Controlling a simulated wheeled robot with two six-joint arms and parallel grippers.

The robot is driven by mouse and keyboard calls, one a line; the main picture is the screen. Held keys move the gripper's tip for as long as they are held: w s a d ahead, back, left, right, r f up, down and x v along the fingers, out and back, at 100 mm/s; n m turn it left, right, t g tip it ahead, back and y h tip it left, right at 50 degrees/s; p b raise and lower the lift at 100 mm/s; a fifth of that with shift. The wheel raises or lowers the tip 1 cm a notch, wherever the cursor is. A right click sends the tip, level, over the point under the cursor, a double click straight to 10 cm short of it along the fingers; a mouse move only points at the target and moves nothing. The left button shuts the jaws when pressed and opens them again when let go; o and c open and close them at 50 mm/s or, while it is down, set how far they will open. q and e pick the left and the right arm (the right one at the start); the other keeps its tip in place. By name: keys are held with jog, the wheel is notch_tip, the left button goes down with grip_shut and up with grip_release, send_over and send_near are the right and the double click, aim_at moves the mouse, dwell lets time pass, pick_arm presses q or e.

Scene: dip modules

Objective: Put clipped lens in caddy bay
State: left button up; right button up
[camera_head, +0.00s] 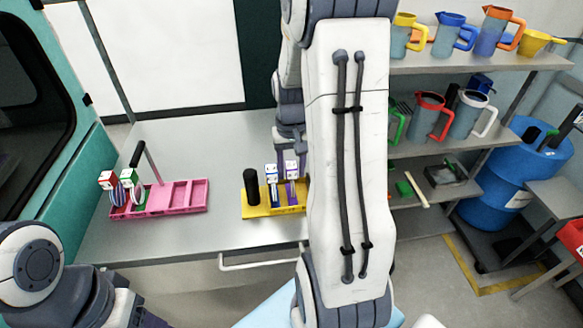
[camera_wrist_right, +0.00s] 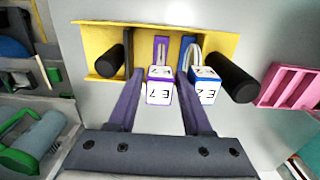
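Two lens modules with white cube tops stand in bays of the yellow caddy (camera_head: 258,212). The purple one, E7 (camera_wrist_right: 159,88), also shows in the head view (camera_head: 291,170). The blue-clipped one, E2 (camera_wrist_right: 203,86), stands beside it. My right gripper (camera_wrist_right: 160,82) is open, one finger on each side of the purple module, with slim gaps visible; one finger passes between the two cubes. In the head view my right arm hides part of the caddy. The pink caddy (camera_head: 180,211) holds modules at its left end and has empty bays. My left gripper is not in view; only its arm shows.
A black cylinder (camera_head: 251,187) stands at the yellow caddy's left end. The grey table (camera_head: 200,140) is clear between the caddies. Shelves with jugs (camera_head: 427,116) and a blue barrel (camera_head: 500,180) stand right.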

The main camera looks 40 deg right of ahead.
jog(key=shift+r, duration=0.1)
jog(key=shift+r, duration=0.25)
notch_tip(320, 180, up, 12)
jog(key=s+a+f+n, duration=0.1)
jog(key=a+n, duration=0.2)
jog(key=a, duration=0.7)
jog(key=s+a+f+n, duration=0.2)
jog(key=a+n, duration=0.2)
jog(key=a, duration=0.6)
jog(key=s+a+f+n+b, duration=0.1)
jog(key=s+a+f+n, duration=0.1)
jog(key=s+a, duration=0.3)
jog(key=s+a+f+n+y+b, duration=0.1)
jog(key=s+a+f+n, duration=0.2)
jog(key=s+a, duration=0.3)
jog(key=shift+s+n, duration=0.8)
jog(key=shift+s, duration=0.35)
